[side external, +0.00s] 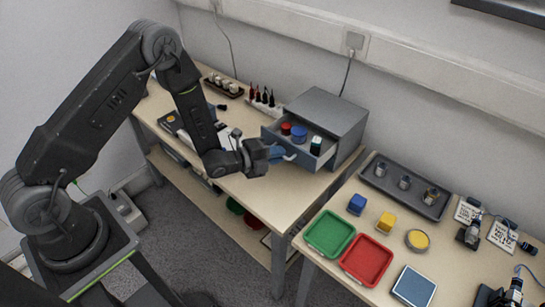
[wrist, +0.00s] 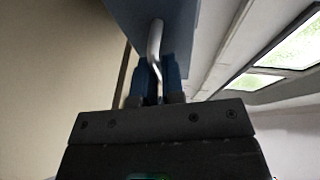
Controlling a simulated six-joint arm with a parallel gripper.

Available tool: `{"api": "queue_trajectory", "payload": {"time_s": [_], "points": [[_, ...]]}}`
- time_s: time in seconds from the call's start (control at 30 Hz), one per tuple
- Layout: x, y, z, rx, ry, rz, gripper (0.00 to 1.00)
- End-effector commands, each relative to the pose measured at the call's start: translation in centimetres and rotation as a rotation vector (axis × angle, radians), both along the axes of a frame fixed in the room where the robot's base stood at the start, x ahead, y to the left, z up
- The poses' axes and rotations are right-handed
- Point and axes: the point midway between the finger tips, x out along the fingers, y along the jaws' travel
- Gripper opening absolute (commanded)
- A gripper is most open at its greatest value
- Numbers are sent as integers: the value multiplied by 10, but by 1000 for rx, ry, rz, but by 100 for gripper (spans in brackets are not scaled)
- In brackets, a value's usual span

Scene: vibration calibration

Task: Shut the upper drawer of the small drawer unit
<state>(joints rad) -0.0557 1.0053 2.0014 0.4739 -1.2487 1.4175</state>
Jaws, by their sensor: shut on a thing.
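The small grey drawer unit (side external: 334,112) stands at the right end of the left bench, against the wall. Its upper drawer (side external: 325,159) is pulled out, with a red round item (side external: 286,128), a blue one (side external: 299,132) and a dark green-and-white one (side external: 316,145) inside. My gripper (side external: 282,154) is in front of the drawer. In the wrist view, the blue fingers of my gripper (wrist: 158,88) are shut on the curved silver handle (wrist: 155,45) of the drawer front (wrist: 180,22). My gripper hides part of the drawer front in the side view.
A rack of red and dark tools (side external: 262,97) stands left of the unit. A tray of small jars (side external: 223,86) is farther left. The right bench holds a green tray (side external: 329,234), a red tray (side external: 366,260) and a blue block (side external: 357,204). A gap separates the benches.

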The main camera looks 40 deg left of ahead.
Motion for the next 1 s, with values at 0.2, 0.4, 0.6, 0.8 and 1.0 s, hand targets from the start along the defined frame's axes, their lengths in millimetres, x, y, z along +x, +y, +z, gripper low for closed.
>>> {"api": "queue_trajectory", "payload": {"time_s": [0.2, 0.4, 0.6, 0.8, 1.0], "points": [[46, 0, 0, 1, -4, -2, 0], [66, 0, 0, 1, -1, 0, 0], [67, 0, 0, -1, 0, 0, 0], [67, 0, 0, -1, 0, 1, 17], [66, 0, 0, -1, 0, 0, 35]]}}
